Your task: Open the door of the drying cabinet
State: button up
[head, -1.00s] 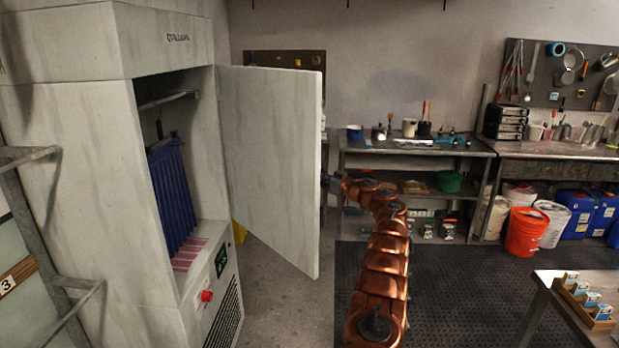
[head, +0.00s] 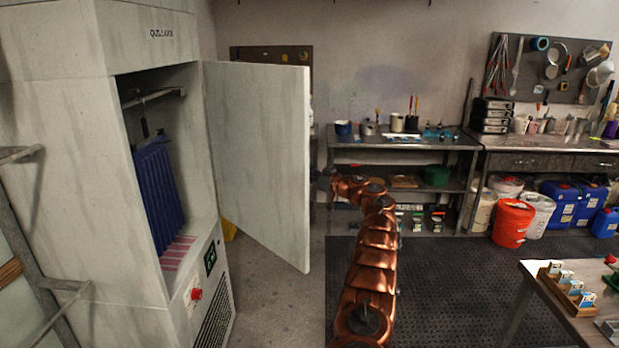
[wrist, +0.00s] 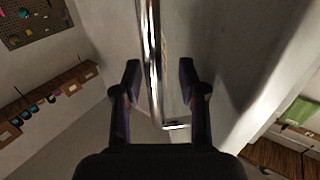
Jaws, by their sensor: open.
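The drying cabinet (head: 60,160) is a tall pale unit at the left in the head view. Its door (head: 258,160) stands wide open, swung out to the right, and the inside shows. A blue pleated cloth (head: 158,195) hangs from a rail in it. My gripper is mostly hidden behind the door's free edge in the head view. In the wrist view my gripper (wrist: 159,75) is open, with one dark finger on each side of the shiny bar handle (wrist: 153,50). I cannot tell whether either finger touches the bar.
A metal rack (head: 45,270) stands close at the cabinet's left. A steel workbench (head: 400,145) lines the back wall, with a red bucket (head: 512,224) and blue canisters (head: 562,208) at right. A table (head: 540,290) is at front right. Dark matting (head: 450,275) between is clear.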

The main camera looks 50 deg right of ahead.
jog(key=shift+s+d, duration=0.1)
jog(key=shift+s, duration=0.05)
jog(key=s, duration=1.1)
jog(key=shift+s+d, duration=0.2)
jog(key=shift+s, duration=0.15)
jog(key=shift+f, duration=0.1)
